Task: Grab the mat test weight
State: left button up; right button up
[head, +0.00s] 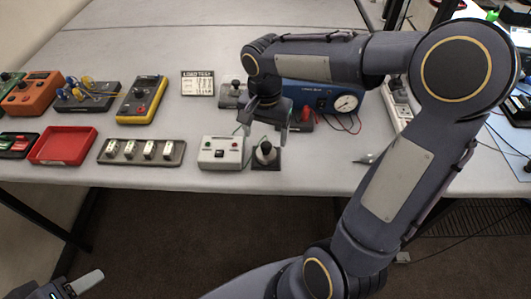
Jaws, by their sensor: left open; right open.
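The mat test weight (266,153) is a small grey weight with a dark knob. It stands upright on a black square mat (266,167) near the table's front edge. My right gripper (262,132) points down just above the weight. Its fingers are open and spread to either side over the knob; I cannot tell whether they touch it. My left gripper (86,282) is low at the bottom left corner, in front of the table, open and partly out of the picture.
A white control box (221,153) stands just left of the mat. Another weight (235,89) stands behind on a grey pad. A blue gauge box (310,97) is behind my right arm. A switch strip (141,151) and red tray (63,146) lie left. Table right of the mat is mostly clear.

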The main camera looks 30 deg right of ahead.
aim_at(266, 144)
jog(key=f, duration=0.5)
jog(key=f+p, duration=0.1)
jog(key=f, duration=0.1)
jog(key=shift+w+d+f, duration=0.15)
jog(key=shift+d, duration=0.1)
jog(key=shift+c, duration=0.2)
jog(key=c, duration=1.3)
